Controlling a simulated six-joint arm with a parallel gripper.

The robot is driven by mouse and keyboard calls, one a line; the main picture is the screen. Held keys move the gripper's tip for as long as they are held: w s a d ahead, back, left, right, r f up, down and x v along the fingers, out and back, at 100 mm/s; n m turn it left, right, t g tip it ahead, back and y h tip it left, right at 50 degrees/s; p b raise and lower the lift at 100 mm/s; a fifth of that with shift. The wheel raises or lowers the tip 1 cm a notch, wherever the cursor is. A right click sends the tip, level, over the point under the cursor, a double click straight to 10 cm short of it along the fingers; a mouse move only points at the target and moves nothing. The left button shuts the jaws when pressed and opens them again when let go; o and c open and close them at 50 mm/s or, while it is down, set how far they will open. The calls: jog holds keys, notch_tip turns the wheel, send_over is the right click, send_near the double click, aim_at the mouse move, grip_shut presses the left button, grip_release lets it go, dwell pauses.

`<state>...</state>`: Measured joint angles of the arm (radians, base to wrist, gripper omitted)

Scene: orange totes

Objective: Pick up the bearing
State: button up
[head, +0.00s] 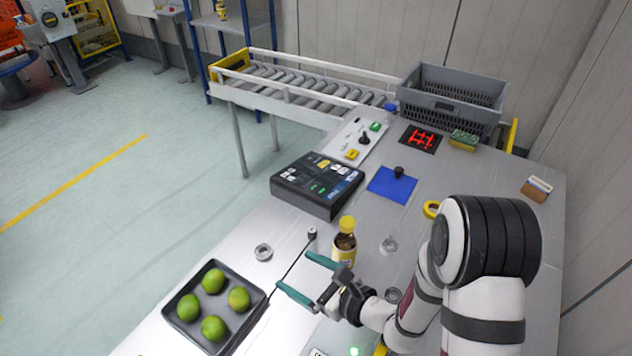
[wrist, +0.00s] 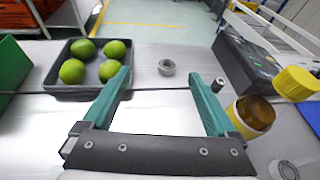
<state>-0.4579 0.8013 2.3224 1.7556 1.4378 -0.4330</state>
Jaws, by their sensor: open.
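A small grey metal ring, which looks like the bearing (head: 263,252), lies flat on the steel table between the tray and the black control box. In the wrist view the bearing (wrist: 166,67) appears between and beyond my two fingertips. My gripper (head: 293,271) has teal fingers, spread apart with nothing between them. It is to the right of the bearing in the head view, pointing toward it and apart from it. In the wrist view the gripper (wrist: 158,76) is open. A second pale ring (head: 389,245) lies right of the bottle; I cannot tell what it is.
A dark tray (head: 174,302) with several green fruits stands left of the gripper. A yellow-capped bottle (head: 346,244) stands close by the right-hand finger. A small dark-grey cylinder (head: 312,234) and the black control box (head: 310,200) are beyond. Bare table surrounds the bearing.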

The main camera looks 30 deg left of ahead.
aim_at(264, 251)
jog(key=shift+m+t+h, duration=0.4)
jog(key=shift+m+t, duration=0.1)
jog(key=shift+m, duration=0.2)
jog(key=f, duration=0.2)
jog(key=w+a+f, duration=0.1)
jog(key=f, duration=0.1)
jog(key=x, duration=1.4)
jog(key=shift+w+a+f, duration=0.15)
jog(key=shift+w+f, duration=0.05)
grip_shut()
